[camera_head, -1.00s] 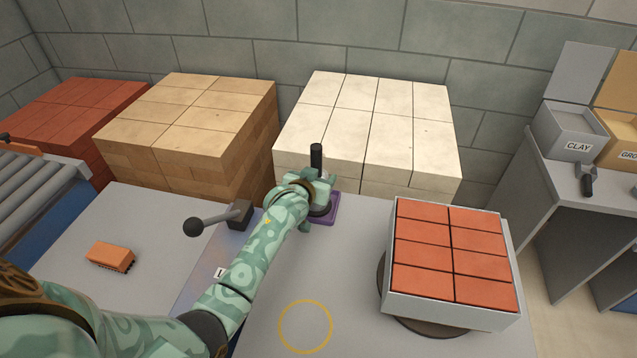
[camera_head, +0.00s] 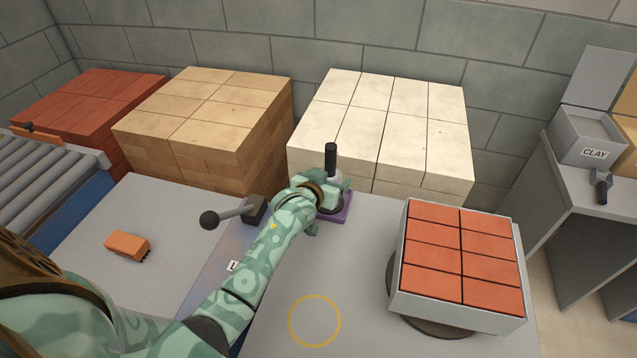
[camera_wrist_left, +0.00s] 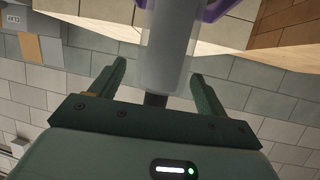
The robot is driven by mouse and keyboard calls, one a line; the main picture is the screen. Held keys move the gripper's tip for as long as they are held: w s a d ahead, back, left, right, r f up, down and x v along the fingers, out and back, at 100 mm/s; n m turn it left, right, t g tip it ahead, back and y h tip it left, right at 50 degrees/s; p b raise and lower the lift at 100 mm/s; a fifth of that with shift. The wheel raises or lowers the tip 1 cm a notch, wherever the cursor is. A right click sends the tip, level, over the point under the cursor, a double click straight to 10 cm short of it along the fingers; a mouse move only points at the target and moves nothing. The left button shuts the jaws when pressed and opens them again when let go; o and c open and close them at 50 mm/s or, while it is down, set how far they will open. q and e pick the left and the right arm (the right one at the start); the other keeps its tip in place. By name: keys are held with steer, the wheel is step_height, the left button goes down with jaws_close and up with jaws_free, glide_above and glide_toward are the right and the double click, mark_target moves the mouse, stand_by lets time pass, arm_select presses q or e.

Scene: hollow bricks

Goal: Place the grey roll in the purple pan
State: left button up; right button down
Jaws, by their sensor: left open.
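The grey roll (camera_head: 333,175) stands upright at the far edge of the table, with a black handle on top. The purple pan (camera_head: 345,213) lies at its foot, partly hidden by my left gripper (camera_head: 330,190). The roll appears to stand in the pan, but its lower end is hidden. In the left wrist view the roll (camera_wrist_left: 166,45) passes between the spread fingers of my left gripper (camera_wrist_left: 158,72). Gaps show on both sides of it. Purple pan parts (camera_wrist_left: 215,10) show at the top of that view. My right gripper is out of view.
A white brick stack (camera_head: 400,110) stands close behind the pan. A lever with a black ball (camera_head: 210,219) is left of my arm. A tray of red bricks (camera_head: 408,290) stands on the right. The table around the yellow ring (camera_head: 314,295) is clear.

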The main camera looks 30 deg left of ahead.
arm_select(q)
steer(key=a+p+v, duration=0.1)
steer(key=p+v, duration=0.1)
steer(key=v, duration=0.7)
steer(key=shift+d+p, duration=0.35)
steer(key=shift+d, duration=0.05)
